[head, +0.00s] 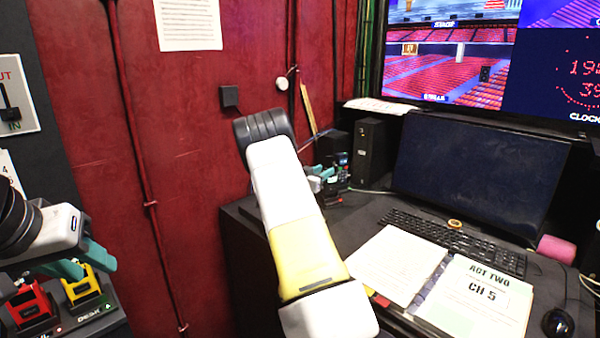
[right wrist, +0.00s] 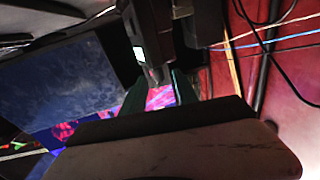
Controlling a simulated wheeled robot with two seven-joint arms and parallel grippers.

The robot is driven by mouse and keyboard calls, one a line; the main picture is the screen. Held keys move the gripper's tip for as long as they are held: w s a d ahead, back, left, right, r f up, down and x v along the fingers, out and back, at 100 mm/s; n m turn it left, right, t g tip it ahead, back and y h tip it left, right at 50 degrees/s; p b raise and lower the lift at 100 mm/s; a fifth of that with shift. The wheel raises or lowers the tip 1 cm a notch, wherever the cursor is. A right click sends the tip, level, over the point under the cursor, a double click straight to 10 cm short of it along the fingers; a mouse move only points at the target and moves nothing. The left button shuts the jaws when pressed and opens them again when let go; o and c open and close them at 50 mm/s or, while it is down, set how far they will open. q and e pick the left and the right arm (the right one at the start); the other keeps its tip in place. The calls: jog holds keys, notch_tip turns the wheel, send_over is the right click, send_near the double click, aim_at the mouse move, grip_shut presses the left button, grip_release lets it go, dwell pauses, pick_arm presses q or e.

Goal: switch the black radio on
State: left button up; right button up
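A small black device with a lit face, which looks like the black radio (head: 341,163), stands at the back left of the desk beside a black speaker. My right gripper (head: 320,177) is close in front of it, partly hidden by my white and yellow arm. In the right wrist view its two teal fingers (right wrist: 158,88) are apart, with a dark body just beyond the tips. I cannot tell if they touch it. The radio's switch is not readable. My left gripper (head: 85,262) is at the far left, above red and yellow radios; its finger gap is unclear.
The red radio (head: 31,305) and yellow radio (head: 82,288) sit in a charger at lower left. The desk holds a black speaker (head: 368,150), a dark monitor (head: 480,175), a keyboard (head: 455,240), an open binder (head: 470,295) and a mouse (head: 558,323).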

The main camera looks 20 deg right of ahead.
jog(key=shift+d, duration=0.1)
jog(key=shift+c, duration=0.5)
grip_shut()
jog(key=shift+w, duration=0.1)
jog(key=shift+w+a+m+g+h, duration=0.15)
jog(key=shift+m+g+h, duration=0.3)
jog(key=shift+m+g, duration=0.7)
jog(key=shift+w+m+g+h, duration=0.2)
jog(key=shift+m+g+h, duration=0.35)
jog(key=shift+g, duration=1.05)
jog(key=shift+w+a+m+g+h, duration=0.15)
jog(key=shift+m+g+h, duration=0.15)
jog(key=shift+m+g, duration=0.95)
jog(key=shift+d+g, duration=0.1)
jog(key=shift+g, duration=0.7)
